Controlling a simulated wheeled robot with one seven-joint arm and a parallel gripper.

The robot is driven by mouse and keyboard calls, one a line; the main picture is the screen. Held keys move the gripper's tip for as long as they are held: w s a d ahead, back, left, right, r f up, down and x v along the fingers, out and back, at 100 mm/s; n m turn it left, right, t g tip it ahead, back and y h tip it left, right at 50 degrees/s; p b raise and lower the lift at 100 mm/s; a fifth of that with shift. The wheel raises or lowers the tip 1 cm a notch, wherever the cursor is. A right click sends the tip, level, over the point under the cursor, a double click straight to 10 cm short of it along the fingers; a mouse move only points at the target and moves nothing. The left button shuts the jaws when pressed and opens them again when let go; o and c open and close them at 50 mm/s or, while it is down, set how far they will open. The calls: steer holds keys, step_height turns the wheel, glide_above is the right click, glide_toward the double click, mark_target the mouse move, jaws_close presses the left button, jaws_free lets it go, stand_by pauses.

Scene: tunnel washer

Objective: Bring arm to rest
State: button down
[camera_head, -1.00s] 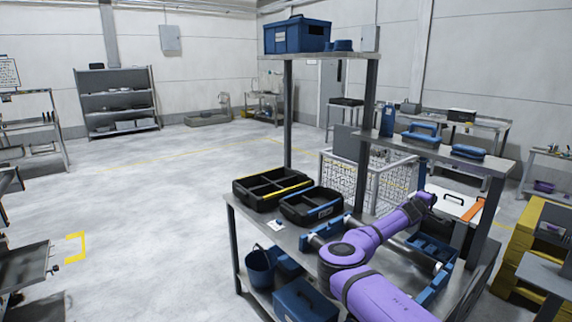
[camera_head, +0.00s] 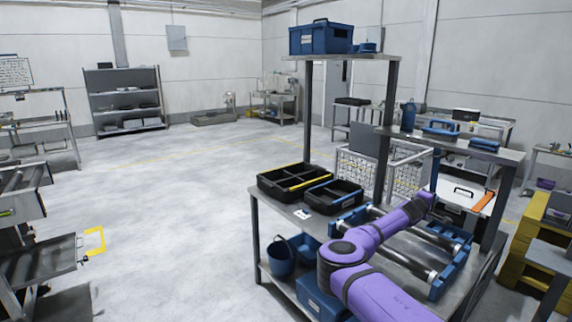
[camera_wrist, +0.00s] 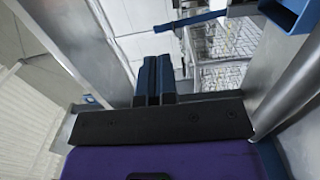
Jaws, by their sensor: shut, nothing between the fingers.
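My purple arm (camera_head: 380,235) reaches from the lower right over the grey metal workbench toward its back right. In the head view its far end is small and dark near the bench's right post, and the fingers cannot be made out. In the wrist view my gripper (camera_wrist: 153,80) shows two dark blue fingers side by side, closed together with nothing between them. A grey metal post passes close on its right.
The bench (camera_head: 262,215) carries black trays (camera_head: 262,184) and a blue cradle with rollers (camera_head: 412,262) beneath my arm. An upper shelf (camera_head: 505,152) holds blue items near the arm's end. A wire cage (camera_head: 350,165) stands behind. Open floor (camera_head: 170,220) lies left.

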steer(key=s+d+r+m+g, duration=0.6)
steer(key=s+d+r+m, duration=0.15)
steer(key=s+d, duration=0.25)
steer(key=s+d+r+m+g+y, duration=0.1)
steer(key=s+r+m+g, duration=0.1)
steer(key=s, duration=0.4)
steer(key=s+r+m+g+y, duration=0.1)
steer(key=s+m+y, duration=0.15)
steer(key=s, duration=0.25)
steer(key=s+a+r+t+y, duration=0.1)
steer(key=s+a+r+y, duration=0.2)
steer(key=s+a+r, duration=0.35)
steer(key=s+a+r+n+y, duration=0.1)
steer(key=s+a+r+y, duration=0.3)
steer(key=s+a, duration=0.55)
steer(key=s+a+r+t+y, duration=0.1)
steer(key=s+a+r+y, duration=0.3)
steer(key=s+a, duration=0.45)
steer(key=s+a+r+n, duration=0.2)
steer(key=s+a, duration=0.4)
steer(key=s, duration=0.2)
steer(key=s+a+r+n+t, duration=0.1)
steer(key=s+a+n, duration=0.1)
steer(key=s+a, duration=0.3)
steer(key=s, duration=0.3)
steer(key=shift+s+a+r+t, duration=0.3)
steer(key=shift+a+r, duration=0.1)
